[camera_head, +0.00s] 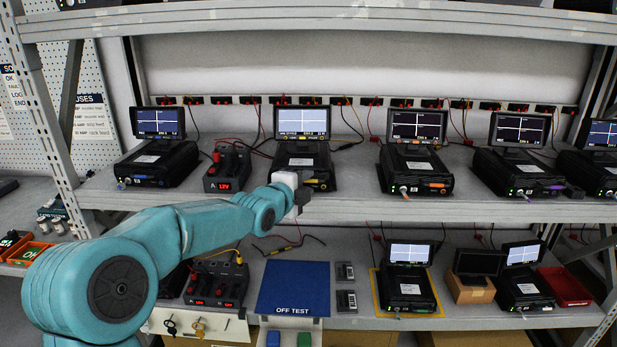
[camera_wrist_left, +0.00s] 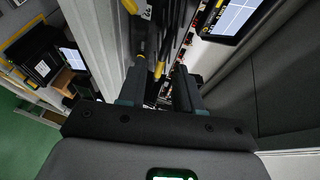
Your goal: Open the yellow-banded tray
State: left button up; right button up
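I cannot clearly make out a tray with a yellow band. A yellow-edged mat (camera_head: 379,300) lies under a black unit (camera_head: 407,286) with a lit screen on the lower shelf. My left gripper (camera_head: 299,196) is in front of a black unit (camera_head: 302,160) on the upper shelf, near its yellow plug (camera_head: 314,181). My arm hides part of the shelf. In the left wrist view the two fingers (camera_wrist_left: 160,92) stand apart, with a yellow-tipped cable (camera_wrist_left: 159,70) showing between or beyond them; contact cannot be told. My right gripper is not in view.
More black units with screens stand on the upper shelf, including one at the left (camera_head: 157,163) and one at the right (camera_head: 519,172). Cables hang behind the units.

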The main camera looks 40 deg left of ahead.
pick_arm(q)
jog(key=shift+x, duration=0.9)
grip_shut()
dwell(0.8)
